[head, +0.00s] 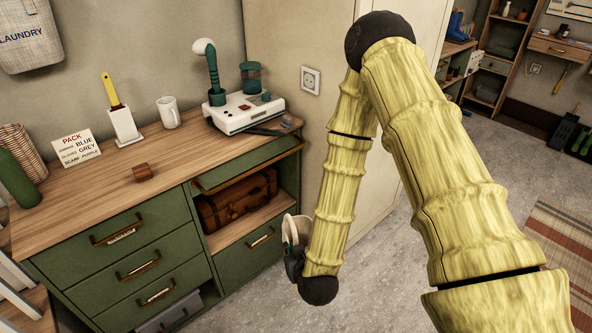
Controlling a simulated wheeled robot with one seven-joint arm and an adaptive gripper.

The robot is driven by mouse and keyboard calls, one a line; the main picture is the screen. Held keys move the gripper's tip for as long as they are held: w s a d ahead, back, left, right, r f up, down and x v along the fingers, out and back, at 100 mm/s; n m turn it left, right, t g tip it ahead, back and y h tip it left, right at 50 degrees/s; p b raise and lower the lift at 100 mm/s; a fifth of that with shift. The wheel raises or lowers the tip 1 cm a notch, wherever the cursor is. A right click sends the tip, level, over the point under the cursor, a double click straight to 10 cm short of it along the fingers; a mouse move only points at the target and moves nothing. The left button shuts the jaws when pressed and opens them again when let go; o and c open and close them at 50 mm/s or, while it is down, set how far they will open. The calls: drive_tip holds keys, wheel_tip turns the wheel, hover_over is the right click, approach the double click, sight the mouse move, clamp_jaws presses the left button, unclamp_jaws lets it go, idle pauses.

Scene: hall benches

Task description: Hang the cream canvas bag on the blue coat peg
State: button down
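My gripper (293,262) is at the end of my bent arm, low in front of the green dresser's right side. It is dark and mostly hidden by my own arm, so I cannot tell whether its fingers are open or shut. A small cream, rounded piece (290,228) shows right at the gripper. It may be part of the cream canvas bag, but too little shows to tell, or to tell whether it is gripped. No blue coat peg shows in this view.
The green dresser (120,240) with a wooden top stands left, carrying a mug (168,112), a white device (243,110), a sign (76,147) and a small brown block (142,172). A grey laundry bag (30,38) hangs on the wall. Grey floor (380,275) is open right of the dresser.

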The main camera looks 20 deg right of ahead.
drive_tip(key=shift+f, duration=0.1)
drive_tip(key=d+f+m+h+b, duration=0.1)
drive_tip(key=f+b, duration=0.1)
drive_tip(key=f, duration=0.1)
drive_tip(key=w+d+f+m+h+b, duration=0.1)
drive_tip(key=f+b, duration=0.2)
drive_tip(key=f, duration=0.1)
drive_tip(key=w+d+f+m+h+b, duration=0.1)
drive_tip(key=d+f+b, duration=0.1)
drive_tip(key=f+b, duration=0.1)
drive_tip(key=shift+f+g, duration=0.3)
drive_tip(key=shift+f, duration=0.45)
drive_tip(key=s+d+f+m+g+h+b, duration=0.1)
drive_tip(key=d+f+m+b, duration=0.3)
drive_tip(key=f+b, duration=0.4)
drive_tip(key=s+d+f+m+g+h+b, duration=0.2)
drive_tip(key=f+b, duration=0.7)
drive_tip(key=f, duration=0.7)
drive_tip(key=s+d+f+m+g+h+b, duration=0.2)
drive_tip(key=d+f+m+g+h+b, duration=0.3)
drive_tip(key=f+b, duration=0.4)
drive_tip(key=shift+s+d+f+m, duration=0.15)
drive_tip(key=shift+d+f+m, duration=0.15)
drive_tip(key=shift+f+m, duration=1.05)
drive_tip(key=shift+f+n, duration=0.4)
drive_tip(key=shift+n, duration=0.05)
